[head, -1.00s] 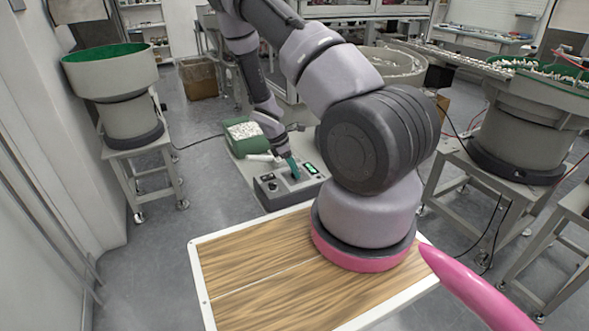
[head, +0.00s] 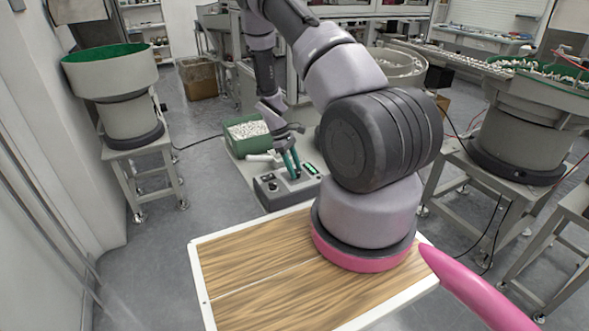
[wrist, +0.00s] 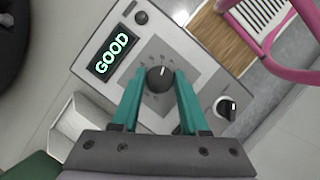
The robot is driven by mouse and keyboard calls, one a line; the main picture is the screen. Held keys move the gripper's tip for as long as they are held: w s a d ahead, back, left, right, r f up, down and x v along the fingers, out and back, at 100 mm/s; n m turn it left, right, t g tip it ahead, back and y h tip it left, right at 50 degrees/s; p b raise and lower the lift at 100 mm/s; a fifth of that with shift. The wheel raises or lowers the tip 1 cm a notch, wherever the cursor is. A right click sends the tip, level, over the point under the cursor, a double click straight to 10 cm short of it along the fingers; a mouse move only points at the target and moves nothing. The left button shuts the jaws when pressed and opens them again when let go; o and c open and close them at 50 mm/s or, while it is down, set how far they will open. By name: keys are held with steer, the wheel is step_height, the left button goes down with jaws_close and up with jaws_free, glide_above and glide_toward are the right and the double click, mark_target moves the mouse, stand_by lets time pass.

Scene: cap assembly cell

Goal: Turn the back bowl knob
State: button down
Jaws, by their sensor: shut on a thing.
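The control box (head: 262,190) stands on a grey surface beyond the wooden top. In the wrist view its panel (wrist: 190,60) carries a black knob (wrist: 160,79) with a dial scale around it, and a second knob (wrist: 227,108) to the lower right. A display (wrist: 111,54) reads GOOD in green. My gripper (wrist: 160,78) has its teal fingers on either side of the dial knob and is shut on it. In the head view my gripper (head: 291,172) points down onto the box. No label showing which knob is the back bowl's can be read.
A green bin (head: 247,132) of white parts sits behind the box. A small black button (wrist: 141,17) is beside the display. Bowl feeders stand at left (head: 110,75) and right (head: 525,130). The wooden top (head: 260,285) is clear.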

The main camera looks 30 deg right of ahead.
steer(key=shift+w+d+m+y, duration=0.1)
steer(key=shift+m+y, duration=0.8)
steer(key=shift+m, duration=1.3)
steer(key=shift+c, duration=2.1)
jaws_free()
steer(key=v, duration=1)
steer(key=shift+w+r, duration=0.3)
steer(key=shift+w, duration=0.05)
